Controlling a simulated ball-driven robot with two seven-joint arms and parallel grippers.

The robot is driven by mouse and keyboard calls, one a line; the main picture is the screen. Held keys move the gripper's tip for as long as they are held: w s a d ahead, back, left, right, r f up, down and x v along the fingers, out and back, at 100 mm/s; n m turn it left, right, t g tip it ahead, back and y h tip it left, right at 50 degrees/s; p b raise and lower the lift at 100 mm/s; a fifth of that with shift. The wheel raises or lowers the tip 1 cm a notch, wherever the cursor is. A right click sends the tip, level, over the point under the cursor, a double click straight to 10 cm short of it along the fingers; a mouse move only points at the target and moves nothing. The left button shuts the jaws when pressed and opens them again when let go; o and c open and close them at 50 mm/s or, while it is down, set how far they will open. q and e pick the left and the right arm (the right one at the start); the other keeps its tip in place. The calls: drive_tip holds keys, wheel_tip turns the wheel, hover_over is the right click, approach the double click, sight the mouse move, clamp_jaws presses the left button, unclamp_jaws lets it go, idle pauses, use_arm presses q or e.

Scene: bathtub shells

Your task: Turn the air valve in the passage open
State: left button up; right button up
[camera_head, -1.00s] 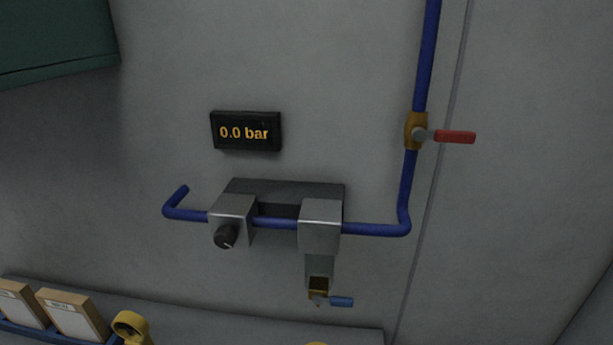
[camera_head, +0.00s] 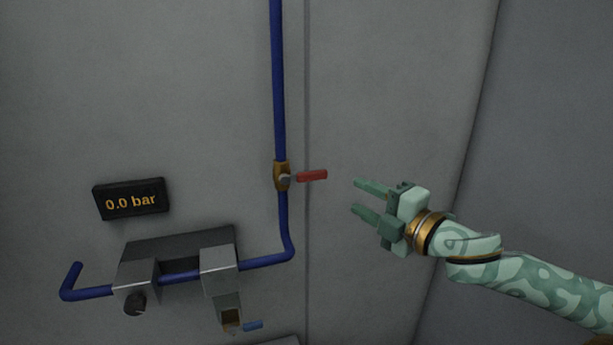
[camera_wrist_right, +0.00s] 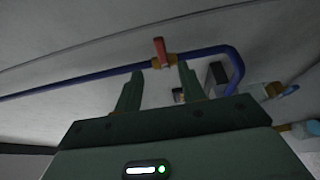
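The air valve is a brass body (camera_head: 281,176) on a vertical blue pipe, with a red lever handle (camera_head: 311,175) sticking out to the right, across the pipe. My right gripper (camera_head: 357,197) is open and empty, to the right of the red handle and slightly below it, apart from it. In the right wrist view the red handle (camera_wrist_right: 159,48) stands beyond the gap between the two green fingers (camera_wrist_right: 159,82), with the brass body at its base. My left gripper is in no frame.
A black display (camera_head: 131,199) reading "0.0 bar" hangs on the grey wall. Below it are a regulator with a black knob (camera_head: 134,303) and a filter block (camera_head: 220,272) on the blue pipe. A small blue lever (camera_head: 253,325) sits underneath. The wall right of the valve is bare.

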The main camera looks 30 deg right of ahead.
sight(321, 177)
drive_tip(key=w, duration=0.4)
drive_tip(key=w+a+p, duration=0.1)
drive_tip(key=w, duration=0.4)
drive_tip(key=w+a+p, duration=0.1)
drive_tip(key=w, duration=0.3)
drive_tip(key=shift+w+r, duration=0.15)
drive_tip(key=shift+w, duration=0.05)
drive_tip(key=shift+w+a, duration=0.15)
drive_tip(key=shift+w, duration=0.45)
clamp_jaws()
